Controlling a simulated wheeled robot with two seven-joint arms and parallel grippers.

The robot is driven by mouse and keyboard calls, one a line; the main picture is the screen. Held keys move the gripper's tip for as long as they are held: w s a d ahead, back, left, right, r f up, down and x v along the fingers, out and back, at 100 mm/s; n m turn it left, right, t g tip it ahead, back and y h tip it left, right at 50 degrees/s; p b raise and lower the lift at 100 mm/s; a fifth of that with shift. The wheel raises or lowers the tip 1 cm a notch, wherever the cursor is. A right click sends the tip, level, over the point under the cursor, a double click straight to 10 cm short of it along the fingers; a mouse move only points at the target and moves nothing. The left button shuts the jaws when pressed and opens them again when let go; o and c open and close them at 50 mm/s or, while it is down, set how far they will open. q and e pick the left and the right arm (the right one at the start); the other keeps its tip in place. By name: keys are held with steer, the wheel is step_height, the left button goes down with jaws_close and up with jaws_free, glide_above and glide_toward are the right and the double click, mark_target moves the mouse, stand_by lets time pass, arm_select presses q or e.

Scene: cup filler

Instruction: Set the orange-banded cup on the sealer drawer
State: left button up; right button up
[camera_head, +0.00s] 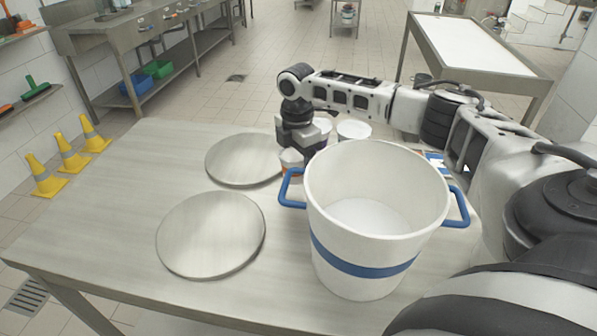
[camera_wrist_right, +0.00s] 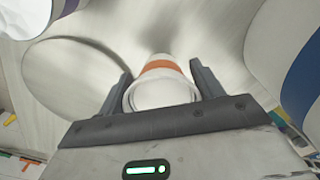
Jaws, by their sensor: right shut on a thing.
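The white cup with an orange band (camera_wrist_right: 161,66) is between the two fingers of my right gripper (camera_wrist_right: 162,78) in the right wrist view. The gripper is shut on it. In the head view the cup (camera_head: 290,160) shows just left of the big pot, beside the right edge of the far metal disc. The pot partly hides the cup and my right gripper (camera_head: 301,150). I cannot tell whether the cup touches the table. I cannot make out a sealer drawer for certain. My left gripper is not in view.
A large white pot (camera_head: 364,267) with blue handles stands close to my right gripper. Two round metal discs, far (camera_head: 240,160) and near (camera_head: 211,235), lie on the metal table (camera_head: 110,215). A white container (camera_head: 354,130) stands behind the pot. The table's left side is clear.

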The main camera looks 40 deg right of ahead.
mark_target(298, 174)
steer(key=shift+f, duration=2)
steer(key=shift+f, duration=0.1)
steer(key=o, duration=1.1)
steer(key=shift+c, duration=0.2)
